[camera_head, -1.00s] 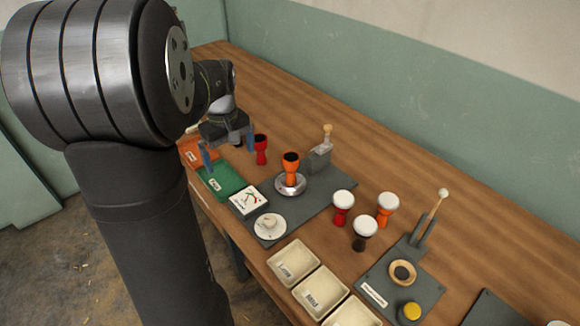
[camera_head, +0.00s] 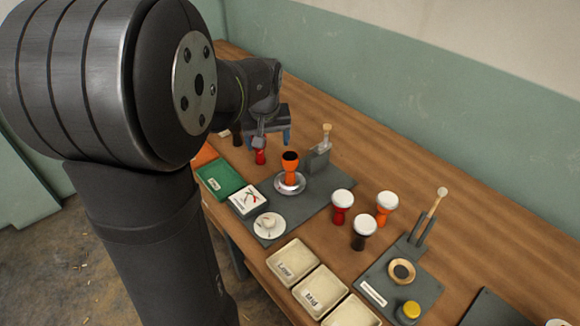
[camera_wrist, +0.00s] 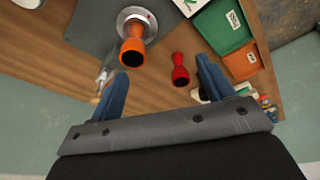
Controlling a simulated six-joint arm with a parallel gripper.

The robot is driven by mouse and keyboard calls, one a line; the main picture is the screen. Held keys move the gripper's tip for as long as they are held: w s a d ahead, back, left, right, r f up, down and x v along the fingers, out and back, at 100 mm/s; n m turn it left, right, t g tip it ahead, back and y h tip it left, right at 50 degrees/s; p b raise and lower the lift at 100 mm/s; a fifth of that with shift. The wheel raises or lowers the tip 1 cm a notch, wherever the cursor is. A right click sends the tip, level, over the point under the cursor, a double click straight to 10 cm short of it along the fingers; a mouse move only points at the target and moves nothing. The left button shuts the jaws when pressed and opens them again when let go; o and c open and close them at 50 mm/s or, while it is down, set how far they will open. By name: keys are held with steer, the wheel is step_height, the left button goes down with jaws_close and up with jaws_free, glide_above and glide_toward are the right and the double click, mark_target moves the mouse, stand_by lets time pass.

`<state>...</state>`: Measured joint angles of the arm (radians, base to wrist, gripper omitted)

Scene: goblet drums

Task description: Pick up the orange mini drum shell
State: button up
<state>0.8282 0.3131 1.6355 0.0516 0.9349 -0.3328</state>
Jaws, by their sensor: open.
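The orange mini drum shell (camera_head: 290,172) stands upright on a round metal plate (camera_head: 289,187) on a dark grey mat; its open top looks dark inside. In the wrist view the shell (camera_wrist: 132,46) shows between the two fingers' directions, nearer the left finger. My gripper (camera_head: 273,140) is open and empty, above and behind the shell in the head view. Its blue fingers also show in the wrist view (camera_wrist: 162,78), apart from the shell.
A red shell (camera_head: 260,157) stands close by, under my gripper. A grey block with a wooden-handled tool (camera_head: 319,155) is right of the orange shell. Green (camera_head: 217,177) and orange trays lie left. White-topped drums (camera_head: 341,205) and cream trays (camera_head: 291,262) are in front.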

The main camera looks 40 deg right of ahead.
mark_target(290, 161)
steer(key=s+d+r+m+h, duration=0.1)
steer(key=s+d+m, duration=0.2)
steer(key=d, duration=0.2)
steer(key=shift+t, duration=0.4)
steer(key=x, duration=1)
steer(key=shift+w+f, duration=0.15)
steer(key=shift+f, duration=0.05)
steer(key=shift+x, duration=3.25)
steer(key=shift+w+d+r, duration=0.1)
steer(key=shift+w+d, duration=0.05)
steer(key=shift+d, duration=0.05)
steer(key=c, duration=1.1)
steer(key=shift+r, duration=0.1)
steer(key=shift+c, duration=0.2)
